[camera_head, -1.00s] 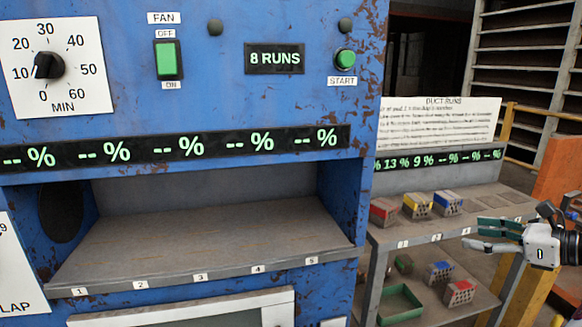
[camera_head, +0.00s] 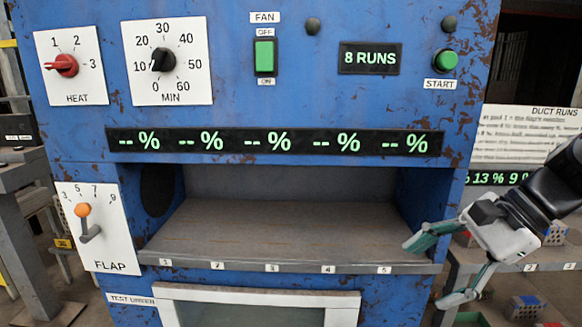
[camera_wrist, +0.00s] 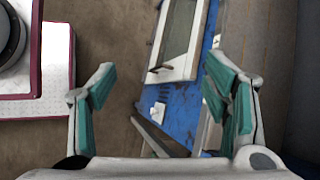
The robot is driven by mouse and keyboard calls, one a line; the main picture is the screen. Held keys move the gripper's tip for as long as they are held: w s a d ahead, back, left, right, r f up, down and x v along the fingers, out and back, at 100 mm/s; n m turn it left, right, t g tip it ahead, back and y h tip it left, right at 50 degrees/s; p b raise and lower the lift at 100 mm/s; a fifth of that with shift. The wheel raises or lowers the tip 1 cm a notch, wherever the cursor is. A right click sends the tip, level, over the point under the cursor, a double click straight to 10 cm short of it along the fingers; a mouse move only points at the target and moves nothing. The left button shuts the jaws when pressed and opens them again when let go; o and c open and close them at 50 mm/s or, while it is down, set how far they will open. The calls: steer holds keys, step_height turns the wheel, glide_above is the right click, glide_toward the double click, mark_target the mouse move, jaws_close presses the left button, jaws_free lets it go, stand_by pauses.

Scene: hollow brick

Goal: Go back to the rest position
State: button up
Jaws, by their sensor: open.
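My gripper (camera_head: 434,268) is open and empty at the right of the head view, in front of the right end of the blue machine (camera_head: 225,85). Its two green-padded fingers are spread apart. In the wrist view my gripper (camera_wrist: 160,100) also shows open, with nothing between the fingers. Below it are the floor and the machine's blue front (camera_wrist: 185,100) with a white-framed door (camera_wrist: 182,38).
The machine's shelf (camera_head: 270,235) is bare, with several numbered labels. A heat knob (camera_head: 62,65), minute dial (camera_head: 162,60), fan switch (camera_head: 264,56), start button (camera_head: 445,61) and flap lever (camera_head: 88,230) are on its front. A rack (camera_head: 500,255) with bricks stands at right.

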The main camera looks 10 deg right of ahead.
steer(key=s+a+n+g+h, duration=0.1)
steer(key=s+a+n+h, duration=0.3)
steer(key=s+n, duration=0.45)
steer(key=s+a+n+g+h, duration=0.1)
steer(key=s+a+n+h, duration=0.2)
steer(key=s+a+n, duration=0.5)
step_height(320, 180, up, 14)
steer(key=w+d+t+p, duration=0.1)
steer(key=d+t+p, duration=0.1)
steer(key=p, duration=1)
steer(key=shift+f+t+p, duration=0.2)
steer(key=shift+t+p, duration=0.1)
steer(key=shift+p, duration=0.05)
steer(key=shift+w+n, duration=0.1)
steer(key=shift+n, duration=0.15)
